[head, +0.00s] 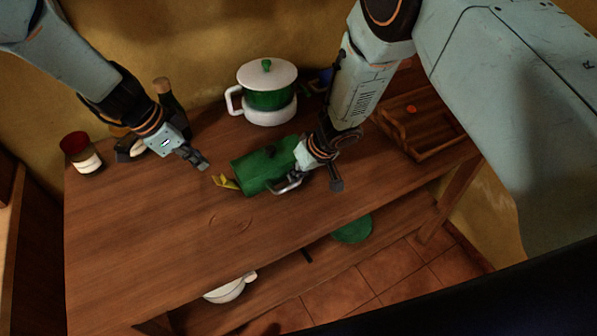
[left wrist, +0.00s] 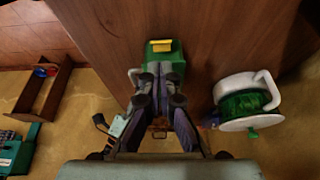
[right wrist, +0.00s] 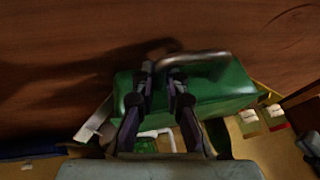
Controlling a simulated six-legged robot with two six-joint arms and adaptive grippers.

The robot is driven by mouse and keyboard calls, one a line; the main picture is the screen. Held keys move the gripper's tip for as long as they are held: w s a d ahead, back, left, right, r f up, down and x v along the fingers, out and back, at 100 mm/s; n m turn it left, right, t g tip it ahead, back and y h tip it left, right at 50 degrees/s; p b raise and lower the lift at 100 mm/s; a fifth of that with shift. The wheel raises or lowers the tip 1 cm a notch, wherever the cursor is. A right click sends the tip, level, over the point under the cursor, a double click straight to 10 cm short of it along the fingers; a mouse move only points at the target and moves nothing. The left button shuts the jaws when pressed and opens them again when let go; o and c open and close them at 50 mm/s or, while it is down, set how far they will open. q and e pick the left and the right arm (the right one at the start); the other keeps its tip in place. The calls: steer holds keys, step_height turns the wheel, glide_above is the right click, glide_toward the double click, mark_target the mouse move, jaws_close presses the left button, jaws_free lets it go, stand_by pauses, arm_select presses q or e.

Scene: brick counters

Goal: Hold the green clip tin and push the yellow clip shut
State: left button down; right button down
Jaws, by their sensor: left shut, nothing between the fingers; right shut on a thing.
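The green clip tin (head: 258,172) lies on the wooden counter, with its yellow clip (head: 226,183) jutting out from its left end. My right gripper (head: 318,172) is at the tin's right end. In the right wrist view its fingers (right wrist: 163,70) are shut on the tin's metal handle (right wrist: 212,57), with the green tin (right wrist: 222,93) behind. My left gripper (head: 203,164) is shut and empty, left of the tin and apart from the clip. In the left wrist view, the fingers (left wrist: 163,88) partly cover the tin (left wrist: 164,60), and the clip (left wrist: 162,45) shows beyond them.
A white and green lidded pot (head: 268,98) stands behind the tin. A red-lidded jar (head: 82,153) and a dark bottle (head: 167,95) stand at the left back. A wooden tray (head: 437,148) is at the right. The counter in front of the tin is clear.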

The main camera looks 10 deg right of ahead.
steer(key=shift+w+a, duration=0.1)
arm_select(q)
step_height(320, 180, down, 6)
steer(key=shift+f, duration=0.2)
steer(key=shift+s+a+f, duration=0.15)
steer(key=shift+f, duration=0.05)
arm_select(e)
steer(key=shift+s+r, duration=0.1)
steer(key=shift+s, duration=0.1)
